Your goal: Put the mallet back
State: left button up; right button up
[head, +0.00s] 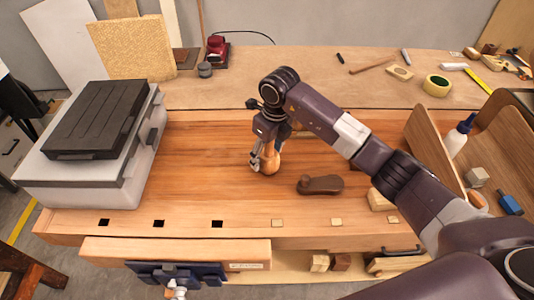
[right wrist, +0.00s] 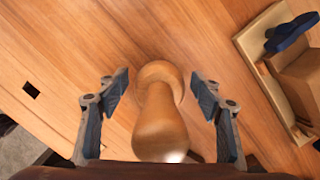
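The turned wooden mallet (head: 270,162) is on the bench top near the middle, partly hidden by my right gripper in the head view. In the right wrist view the mallet (right wrist: 160,125) has a rounded, glossy body and a wider round part at the far side. My right gripper (head: 262,160) is down at the mallet. In the right wrist view the right gripper (right wrist: 160,88) is open, with one finger on each side of the mallet and a visible gap on both sides. My left gripper is not in view.
A brown wooden tool (head: 320,185) lies right of the mallet. A grey box with a dark lid (head: 95,120) stands at left. Wooden partitions with a white bottle (head: 458,135) and a blue item (head: 509,204) are at right. The bench between box and mallet is clear.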

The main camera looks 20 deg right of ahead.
jog(key=shift+r, duration=0.15)
jog(key=r, duration=0.4)
jog(key=s+r+b, duration=0.1)
jog(key=r, duration=0.3)
jog(key=r+b, duration=0.1)
jog(key=r, duration=0.3)
jog(key=shift+s+d, duration=0.25)
jog(key=shift+d, duration=0.15)
jog(key=shift+f, duration=0.1)
